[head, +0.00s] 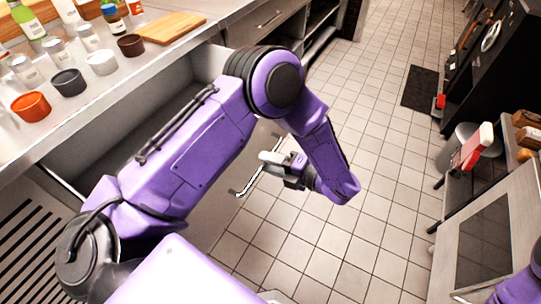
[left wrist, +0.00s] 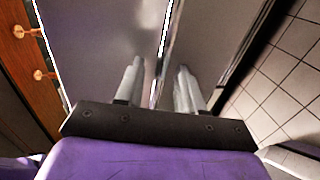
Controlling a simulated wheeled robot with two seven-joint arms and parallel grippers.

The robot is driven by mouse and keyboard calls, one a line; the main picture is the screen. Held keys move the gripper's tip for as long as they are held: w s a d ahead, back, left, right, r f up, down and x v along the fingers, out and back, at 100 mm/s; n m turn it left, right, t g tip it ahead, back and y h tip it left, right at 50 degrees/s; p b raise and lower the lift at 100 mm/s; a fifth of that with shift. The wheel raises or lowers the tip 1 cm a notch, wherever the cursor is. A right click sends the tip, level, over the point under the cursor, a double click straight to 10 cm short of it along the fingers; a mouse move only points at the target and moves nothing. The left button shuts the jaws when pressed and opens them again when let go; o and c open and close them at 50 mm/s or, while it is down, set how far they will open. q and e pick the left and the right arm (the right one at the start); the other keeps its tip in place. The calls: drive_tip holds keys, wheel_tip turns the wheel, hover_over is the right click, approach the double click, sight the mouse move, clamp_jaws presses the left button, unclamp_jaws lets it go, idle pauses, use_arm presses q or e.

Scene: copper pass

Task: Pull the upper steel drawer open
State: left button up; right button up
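The upper steel drawer (head: 118,128) stands pulled out from under the counter, its grey empty-looking interior showing behind my left arm. Its front panel (head: 212,208) faces the tiled floor and carries a bar handle (head: 243,190). My left gripper (head: 270,160) is at the upper part of this handle, fingers pointing at the drawer front. In the left wrist view its two fingers (left wrist: 158,88) are apart, with steel surfaces and a bright edge beyond them. No handle shows clearly between them, and contact cannot be told. My right gripper is out of view; only some purple arm shows lower right.
The counter (head: 75,103) above holds jars, small bowls and a cutting board (head: 170,27). Another closed drawer (head: 262,22) is farther along. A cabinet (head: 485,235) and a red-and-white box (head: 473,148) stand at right. The tiled floor between is clear, with a dark mat (head: 420,88).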

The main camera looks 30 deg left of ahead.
use_arm(q)
drive_tip(key=s+b+v, duration=0.1)
drive_tip(key=v, duration=0.9)
drive_tip(key=shift+w+d, duration=0.2)
drive_tip(key=shift+w, duration=0.25)
